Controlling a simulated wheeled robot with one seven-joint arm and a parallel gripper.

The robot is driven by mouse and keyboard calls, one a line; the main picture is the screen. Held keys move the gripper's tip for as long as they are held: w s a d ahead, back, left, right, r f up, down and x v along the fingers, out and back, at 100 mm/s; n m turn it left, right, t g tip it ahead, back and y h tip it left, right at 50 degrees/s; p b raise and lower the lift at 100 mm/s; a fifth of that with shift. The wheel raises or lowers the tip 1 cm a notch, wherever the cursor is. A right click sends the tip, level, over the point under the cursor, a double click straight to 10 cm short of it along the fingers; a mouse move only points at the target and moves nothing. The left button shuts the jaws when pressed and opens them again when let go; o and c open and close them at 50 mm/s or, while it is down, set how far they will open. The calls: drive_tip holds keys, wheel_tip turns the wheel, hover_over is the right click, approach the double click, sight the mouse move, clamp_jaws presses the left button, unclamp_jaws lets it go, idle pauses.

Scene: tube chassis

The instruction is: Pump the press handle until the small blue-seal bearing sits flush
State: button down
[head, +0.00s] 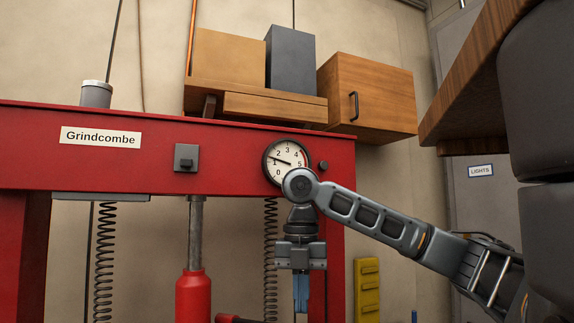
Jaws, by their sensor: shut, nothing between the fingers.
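The red press, with a "Grindcombe" label on its crossbeam (120,165), fills the left and middle of the head view. A red jack (194,297) with a grey ram (196,232) stands under the beam. Beside the jack, a short red and dark piece (232,319) shows at the bottom edge; I cannot tell if it is the press handle. My gripper (301,300) points down in front of the right post, shut and empty, its fingertips near the bottom edge. The gauge (287,162) needle points a little above 1. The blue-seal bearing is not in view.
Coil springs hang at the left (105,260) and right (270,258) of the jack. A wooden cabinet (367,95) and a shelf (275,108) with boxes are behind the beam. A yellow holder (367,289) is on the wall at lower right.

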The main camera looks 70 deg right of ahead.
wheel_tip(320, 180, up, 5)
idle(0.7)
idle(0.5)
